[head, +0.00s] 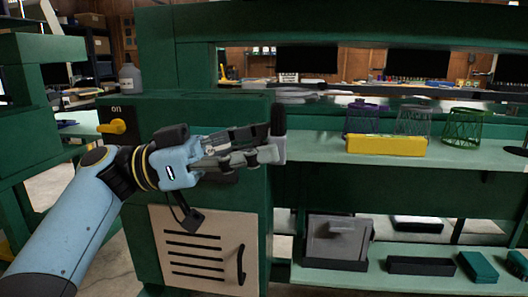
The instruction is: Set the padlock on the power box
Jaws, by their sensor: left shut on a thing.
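The power box (208,101) is a tall green cabinet left of centre, with "on" on its face and a yellow lever (113,127) pointing left below that word. My left gripper (270,150) reaches across the box's front from the left. Its jaws are shut on a small dark upright thing, which I take as the padlock (278,116), at the box's right front edge. Its shape is partly hidden by the fingers, and I cannot tell whether it touches the box. A dark block on thin strands shows below my wrist. My right gripper is not in view.
A green bench stands right of the box. Its upper shelf (475,154) bears a yellow block (386,146) and several wire baskets (463,128). The lower shelf holds a grey bin (338,238) and a dark tray (420,266). A grey bottle (130,79) stands behind the box.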

